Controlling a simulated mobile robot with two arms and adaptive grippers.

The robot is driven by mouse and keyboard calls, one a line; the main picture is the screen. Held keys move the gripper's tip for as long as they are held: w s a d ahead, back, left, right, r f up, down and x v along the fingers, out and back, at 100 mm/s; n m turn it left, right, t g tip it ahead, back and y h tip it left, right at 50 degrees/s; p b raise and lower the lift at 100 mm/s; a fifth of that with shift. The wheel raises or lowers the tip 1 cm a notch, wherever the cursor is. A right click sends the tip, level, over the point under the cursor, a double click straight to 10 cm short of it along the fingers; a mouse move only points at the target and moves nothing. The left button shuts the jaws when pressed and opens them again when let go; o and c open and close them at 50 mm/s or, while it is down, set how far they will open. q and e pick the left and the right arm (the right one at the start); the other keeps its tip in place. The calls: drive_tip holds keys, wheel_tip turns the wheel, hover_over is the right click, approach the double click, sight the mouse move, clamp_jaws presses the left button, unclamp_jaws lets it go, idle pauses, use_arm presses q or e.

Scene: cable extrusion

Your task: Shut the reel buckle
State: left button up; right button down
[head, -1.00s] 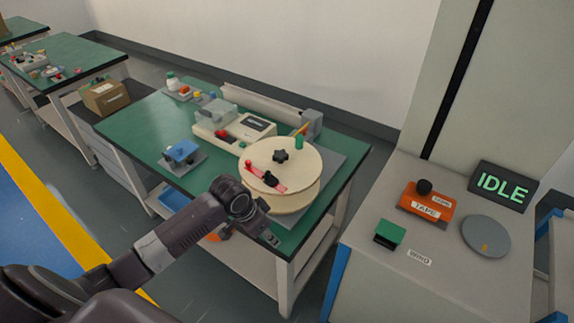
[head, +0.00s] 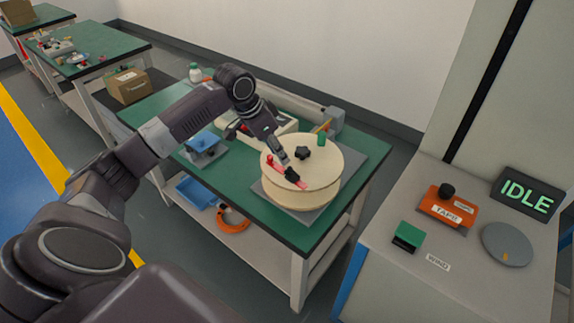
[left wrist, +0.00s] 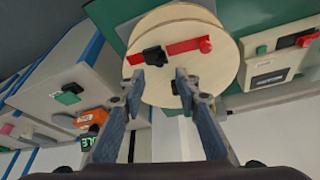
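The round wooden reel (head: 318,190) lies flat on a grey plate on the green table. On its top is a red strap (head: 279,170) with a red knob (head: 269,160) at one end and a black buckle piece (head: 292,175) at the other. In the left wrist view the black piece (left wrist: 155,55) and strap (left wrist: 185,47) lie just beyond the fingertips. My left gripper (head: 280,154) is above the strap, fingers pointing down; in the wrist view it is open and empty (left wrist: 159,76). Whether the buckle is latched is unclear. My right gripper is not visible.
A console with an IDLE screen (head: 526,196) and orange TAPE unit (head: 446,206) stands right.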

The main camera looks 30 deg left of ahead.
sight(289, 168)
use_arm(q)
drive_tip(key=p+x, duration=0.1)
drive_tip(key=x, duration=0.6)
drive_tip(key=shift+r+p, duration=0.1)
drive_tip(key=shift+p, duration=0.2)
drive_tip(key=shift+d+f, duration=0.1)
drive_tip(key=shift+f, duration=0.2)
drive_tip(key=shift+w, duration=0.1)
clamp_jaws()
